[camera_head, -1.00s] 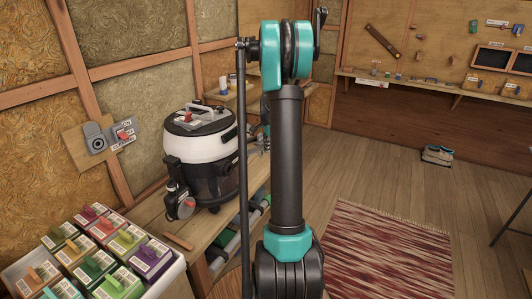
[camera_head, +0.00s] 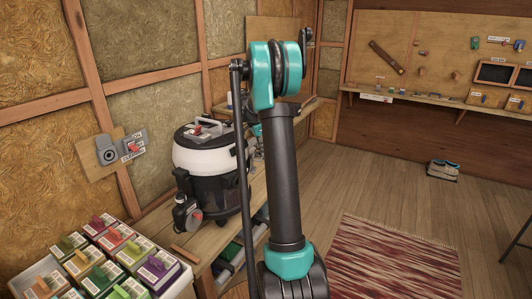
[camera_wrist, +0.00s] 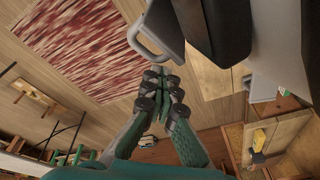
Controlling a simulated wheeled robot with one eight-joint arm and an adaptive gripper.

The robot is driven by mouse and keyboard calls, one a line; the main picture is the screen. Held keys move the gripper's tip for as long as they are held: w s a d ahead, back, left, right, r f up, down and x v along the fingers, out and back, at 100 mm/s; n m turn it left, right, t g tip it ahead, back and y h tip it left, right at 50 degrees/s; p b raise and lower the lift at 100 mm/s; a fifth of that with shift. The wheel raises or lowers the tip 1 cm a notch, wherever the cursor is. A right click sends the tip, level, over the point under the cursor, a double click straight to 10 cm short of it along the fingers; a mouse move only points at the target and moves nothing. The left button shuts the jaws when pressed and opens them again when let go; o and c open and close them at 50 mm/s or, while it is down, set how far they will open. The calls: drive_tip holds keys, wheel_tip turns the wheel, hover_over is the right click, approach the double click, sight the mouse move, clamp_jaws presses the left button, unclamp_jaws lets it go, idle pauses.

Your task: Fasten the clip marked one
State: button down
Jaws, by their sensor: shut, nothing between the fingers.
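A black and white canister vacuum (camera_head: 205,160) stands on the wooden workbench in the head view, left of my arm. I cannot make out a clip marked one on it, and its right side is partly behind my arm. In the wrist view, my gripper (camera_wrist: 163,76) is shut and empty, its green fingers with dark joints brought together. A pale curved handle or latch (camera_wrist: 147,47) lies just beyond the fingertips, at the edge of a grey and dark body; I cannot tell whether the fingers touch it. In the head view my gripper is mostly hidden behind my arm.
A bin of colourful labelled boxes (camera_head: 100,262) stands at lower left. A switch panel (camera_head: 121,151) is on the insulated wall. The workbench (camera_head: 190,246) runs under the vacuum. A red rug (camera_head: 390,258) lies on the open floor at right, with shoes (camera_head: 443,170) beyond.

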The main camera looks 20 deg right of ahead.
drive_tip(key=shift+w+a, duration=0.2)
drive_tip(key=shift+a, duration=0.25)
drive_tip(key=shift+r, duration=0.4)
drive_tip(key=shift+d+r, duration=0.1)
drive_tip(key=shift+d, duration=0.1)
drive_tip(key=d+r, duration=0.2)
drive_tip(key=d, duration=0.2)
drive_tip(key=w+a+r, duration=0.3)
drive_tip(key=a+r, duration=0.3)
drive_tip(key=a, duration=0.2)
drive_tip(key=shift+r, duration=0.1)
